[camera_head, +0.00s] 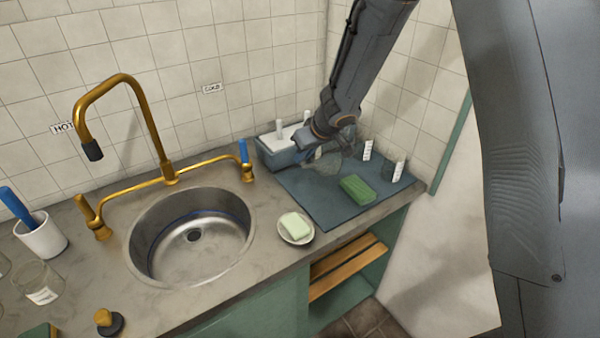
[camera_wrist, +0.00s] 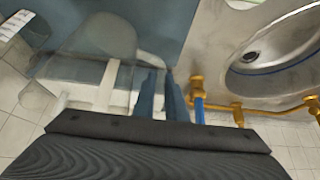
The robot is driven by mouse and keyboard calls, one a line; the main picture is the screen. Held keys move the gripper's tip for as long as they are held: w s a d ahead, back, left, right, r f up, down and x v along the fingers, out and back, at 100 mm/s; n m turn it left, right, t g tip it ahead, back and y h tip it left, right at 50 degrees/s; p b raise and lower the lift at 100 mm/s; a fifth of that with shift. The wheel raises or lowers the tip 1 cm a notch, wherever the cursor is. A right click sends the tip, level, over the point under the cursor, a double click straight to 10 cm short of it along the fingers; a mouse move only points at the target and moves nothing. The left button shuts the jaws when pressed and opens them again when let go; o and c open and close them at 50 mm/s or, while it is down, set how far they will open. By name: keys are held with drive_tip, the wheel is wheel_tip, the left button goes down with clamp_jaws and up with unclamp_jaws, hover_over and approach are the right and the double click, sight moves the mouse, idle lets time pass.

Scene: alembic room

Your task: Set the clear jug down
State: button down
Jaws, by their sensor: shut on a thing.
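The clear jug (camera_head: 328,164) is see-through and hard to make out over the blue-grey mat at the back right of the counter. In the wrist view the jug (camera_wrist: 97,38) shows as a faint clear shape at the upper left of my fingers. My gripper (camera_head: 314,153) reaches down from above, beside the jug. In the wrist view my gripper (camera_wrist: 160,85) has its two blue fingers close together, shut on the jug's edge or handle; I cannot tell which. Whether the jug's base touches the mat is unclear.
The mat (camera_head: 300,187) also bears a green sponge (camera_head: 356,188) and labelled clear glassware (camera_head: 398,172) at its right. A grey-blue caddy (camera_head: 278,155) stands close at the left. A soap dish (camera_head: 296,228) and the sink (camera_head: 190,240) lie nearer. The mat's front left is clear.

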sight(304, 165)
drive_tip(key=shift+a+f+b, duration=0.1)
drive_tip(key=shift+f+b, duration=1.6)
drive_tip(key=shift+f, duration=0.5)
drive_tip(key=c, duration=1.8)
unclamp_jaws()
